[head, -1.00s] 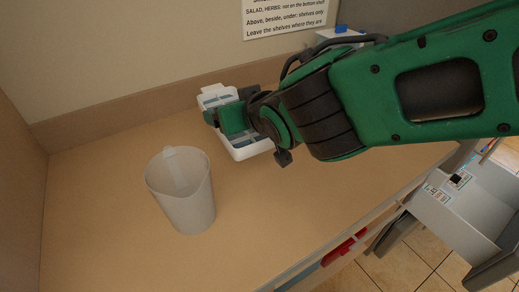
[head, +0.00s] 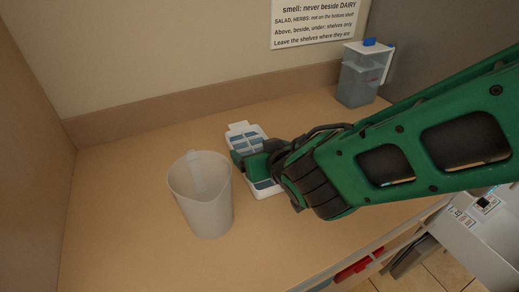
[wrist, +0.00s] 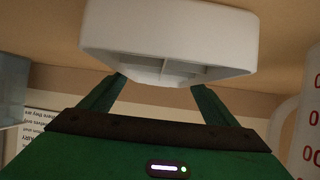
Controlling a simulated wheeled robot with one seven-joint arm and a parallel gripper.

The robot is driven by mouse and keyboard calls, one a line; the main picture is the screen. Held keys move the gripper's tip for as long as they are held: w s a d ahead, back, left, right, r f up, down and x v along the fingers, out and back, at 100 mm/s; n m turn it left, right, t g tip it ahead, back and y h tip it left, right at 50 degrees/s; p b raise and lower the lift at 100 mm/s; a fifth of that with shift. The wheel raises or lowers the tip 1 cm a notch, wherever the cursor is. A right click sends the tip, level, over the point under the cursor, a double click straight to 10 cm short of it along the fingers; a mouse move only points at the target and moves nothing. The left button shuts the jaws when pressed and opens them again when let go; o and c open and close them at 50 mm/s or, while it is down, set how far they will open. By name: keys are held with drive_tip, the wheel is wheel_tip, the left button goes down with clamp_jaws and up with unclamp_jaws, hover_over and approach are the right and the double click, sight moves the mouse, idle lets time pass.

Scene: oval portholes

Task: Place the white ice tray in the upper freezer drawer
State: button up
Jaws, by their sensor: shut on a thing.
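The white ice tray (head: 264,192) has blue-grey compartments and is over the tan counter, right of the pitcher. My gripper (head: 254,163) is shut on it, with the green fingers across its middle. In the wrist view the tray (wrist: 165,35) fills the top, between the two fingertips of my gripper (wrist: 160,88); some inner dividers show. I cannot tell whether the tray touches the counter. I cannot make out the upper freezer drawer in either view.
A printed sign (head: 318,22) is on the wall. The counter's front left is clear.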

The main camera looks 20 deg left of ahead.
drive_tip(key=o, duration=1.6)
drive_tip(key=shift+f, duration=0.1)
drive_tip(key=shift+c, duration=0.2)
drive_tip(key=shift+d+r, duration=0.1)
drive_tip(key=shift+r, duration=0.1)
drive_tip(key=v, duration=1.1)
drive_tip(key=shift+s+d+r, duration=0.1)
drive_tip(key=shift+s+d, duration=0.2)
